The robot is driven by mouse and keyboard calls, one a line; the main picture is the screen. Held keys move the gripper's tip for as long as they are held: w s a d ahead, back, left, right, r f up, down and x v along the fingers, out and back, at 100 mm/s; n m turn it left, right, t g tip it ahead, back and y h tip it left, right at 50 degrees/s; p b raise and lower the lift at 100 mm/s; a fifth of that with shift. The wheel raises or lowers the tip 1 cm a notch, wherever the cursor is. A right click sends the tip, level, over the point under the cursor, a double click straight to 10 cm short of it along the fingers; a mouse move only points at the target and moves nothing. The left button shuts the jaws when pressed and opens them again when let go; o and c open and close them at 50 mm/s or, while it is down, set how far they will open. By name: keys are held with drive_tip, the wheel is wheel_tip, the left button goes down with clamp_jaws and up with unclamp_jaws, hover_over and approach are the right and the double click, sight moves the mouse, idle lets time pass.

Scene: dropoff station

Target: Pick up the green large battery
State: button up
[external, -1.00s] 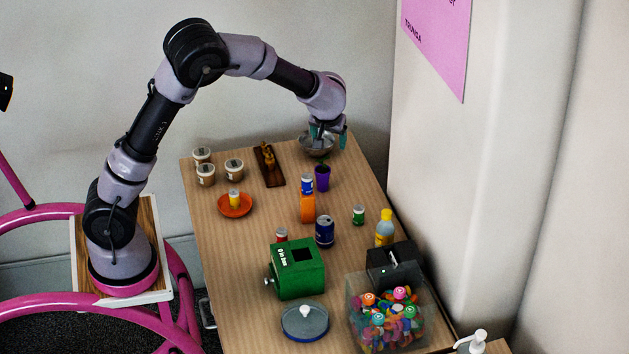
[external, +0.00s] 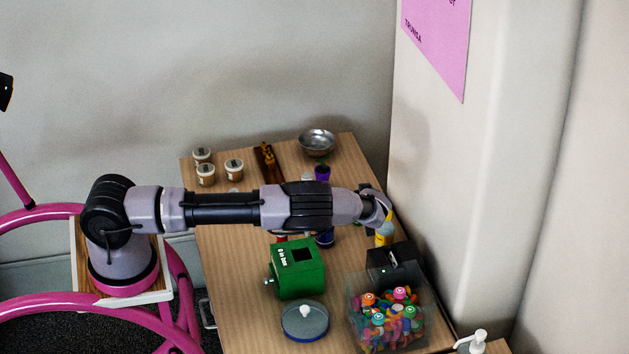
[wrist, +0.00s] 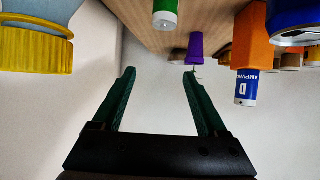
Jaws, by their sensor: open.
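The green large battery (wrist: 165,13), a green and white cylinder, shows at the top of the wrist view, standing on the wooden table. In the external view my arm hides it. My gripper (wrist: 159,73) is open and empty, with its two green fingers apart. The battery appears beyond the fingertips, towards the picture's top and roughly in line with the gap between them; it is not between the fingers. In the external view my gripper (external: 374,205) is over the table's right side, close to the yellow-capped bottle; its fingertips are hard to make out.
The yellow-capped bottle (external: 383,233) is close by and fills the wrist view's upper left. A blue-white battery (wrist: 246,88) touches an orange block (wrist: 253,40). A purple cup (wrist: 195,48) stands farther back. A green box (external: 298,270) and a clear bin (external: 372,330) are in front.

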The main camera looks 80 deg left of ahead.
wheel_tip(320, 180, down, 4)
drive_tip(key=shift+r, duration=0.1)
wheel_tip(320, 180, down, 3)
drive_tip(key=shift+x, duration=1.45)
clamp_jaws()
